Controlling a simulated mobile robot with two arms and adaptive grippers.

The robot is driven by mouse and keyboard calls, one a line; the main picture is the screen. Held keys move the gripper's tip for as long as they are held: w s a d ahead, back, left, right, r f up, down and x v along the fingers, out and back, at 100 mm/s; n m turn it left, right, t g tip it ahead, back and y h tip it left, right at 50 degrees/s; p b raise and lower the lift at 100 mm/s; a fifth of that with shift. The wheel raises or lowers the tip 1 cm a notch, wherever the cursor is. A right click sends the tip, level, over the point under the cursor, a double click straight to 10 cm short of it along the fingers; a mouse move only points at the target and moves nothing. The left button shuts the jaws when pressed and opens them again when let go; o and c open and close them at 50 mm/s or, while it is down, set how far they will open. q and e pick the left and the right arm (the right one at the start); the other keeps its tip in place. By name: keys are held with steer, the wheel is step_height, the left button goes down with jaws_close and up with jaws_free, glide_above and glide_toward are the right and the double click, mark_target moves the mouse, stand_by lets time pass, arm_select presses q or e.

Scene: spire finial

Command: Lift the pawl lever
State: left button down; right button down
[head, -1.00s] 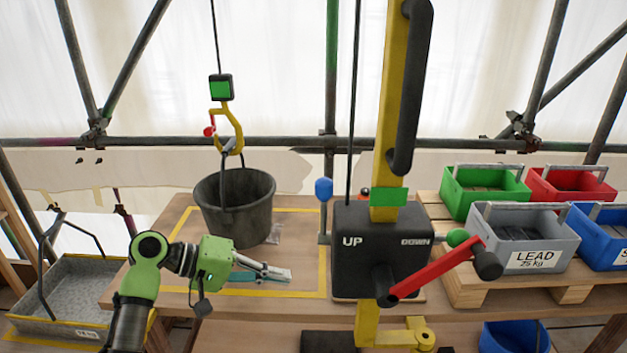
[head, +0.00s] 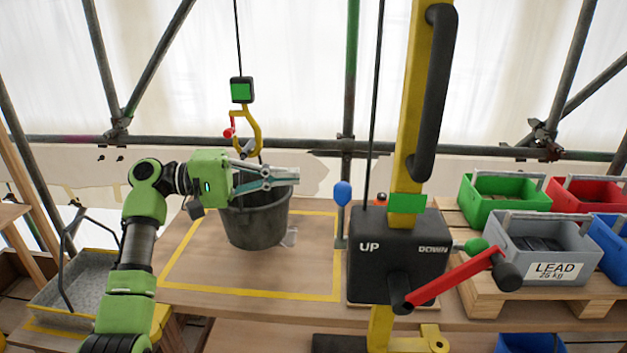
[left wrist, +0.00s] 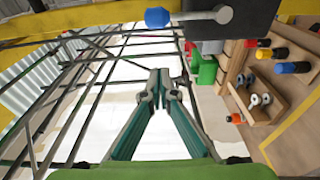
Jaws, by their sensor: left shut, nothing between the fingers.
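The pawl lever, with its blue knob (head: 342,193), is at the left side of the black winch box (head: 398,262) marked UP and DOWN. Its knob points up on a grey stem. In the left wrist view the blue knob (left wrist: 157,17) and grey arm show at the top, beside the dark box (left wrist: 250,20). My left gripper (head: 297,175) is shut and empty, to the left of the knob and slightly higher in the picture, apart from it. Its closed fingers (left wrist: 160,75) also show in the wrist view. My right gripper is not in view.
A black bucket (head: 256,225) stands on the table below the yellow hook (head: 246,130), partly behind my left gripper. A red crank (head: 450,277) is on the winch front. Green (head: 495,200), grey (head: 535,255) and red bins stand at right. The taped table area (head: 280,272) is mostly clear.

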mark_target(341, 216)
arm_select(q)
steer(key=s+d+p, duration=0.2)
steer(key=d+p, duration=0.3)
steer(key=d, duration=0.3)
steer(key=shift+s+d+p, duration=0.3)
steer(key=shift+d+p, duration=0.05)
steer(key=s+f+m+h+b, duration=0.1)
steer(key=s+m+b, duration=0.6)
steer(key=b, duration=0.8)
steer(key=shift+s+f+m+g, duration=0.35)
steer(key=shift+s+f, duration=0.25)
steer(key=shift+s, duration=0.55)
steer(key=shift+f, duration=0.15)
